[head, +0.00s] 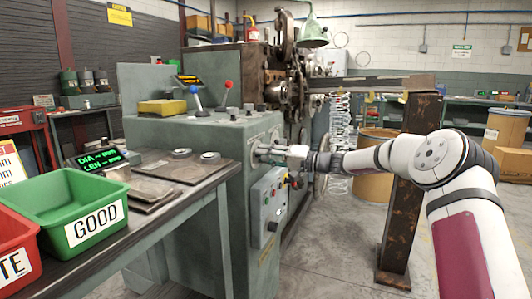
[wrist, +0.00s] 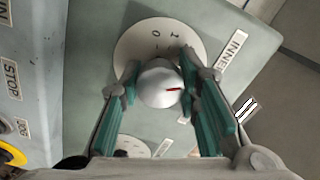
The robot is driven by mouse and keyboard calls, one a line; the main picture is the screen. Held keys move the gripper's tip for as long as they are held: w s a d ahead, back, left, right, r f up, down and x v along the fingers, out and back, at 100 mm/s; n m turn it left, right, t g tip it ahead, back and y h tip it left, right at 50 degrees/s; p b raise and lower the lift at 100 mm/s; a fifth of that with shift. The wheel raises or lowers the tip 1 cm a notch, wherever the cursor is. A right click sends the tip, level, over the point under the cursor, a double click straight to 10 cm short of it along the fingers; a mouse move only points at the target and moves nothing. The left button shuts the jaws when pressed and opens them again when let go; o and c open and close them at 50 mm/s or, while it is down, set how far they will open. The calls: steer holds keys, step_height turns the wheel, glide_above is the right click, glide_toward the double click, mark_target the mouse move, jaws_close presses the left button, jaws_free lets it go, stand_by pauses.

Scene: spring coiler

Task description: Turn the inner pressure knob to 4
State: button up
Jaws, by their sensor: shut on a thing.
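The inner pressure knob (wrist: 158,84) is a round silver knob with a red pointer line, in the wrist view's middle. It sits on a pale dial plate (wrist: 140,42) with the digits 0, 1 and 2 showing near the top; the rest is hidden by the knob and fingers. The red line points right in the picture. A label reading "INNE" (wrist: 232,50) is right of the dial. My gripper (wrist: 160,88) is shut on the knob, one teal finger on each side. In the head view my gripper (head: 272,152) is at the machine's end panel.
A second dial plate (wrist: 132,146) lies below, partly hidden by my gripper. A STOP label (wrist: 12,80) and a yellow-ringed button (wrist: 12,156) are at left. In the head view, a control box (head: 268,205) hangs below my gripper, and a rusty post (head: 408,185) stands near my arm.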

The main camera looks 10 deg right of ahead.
steer(key=m+p, duration=0.3)
steer(key=m, duration=0.1)
steer(key=shift+r, duration=0.1)
steer(key=shift+m+p, duration=1)
steer(key=shift+m, duration=0.2)
steer(key=o, duration=1.2)
steer(key=shift+d, duration=0.1)
steer(key=v, duration=1.1)
steer(key=shift+s+d, duration=0.25)
steer(key=shift+d, duration=0.05)
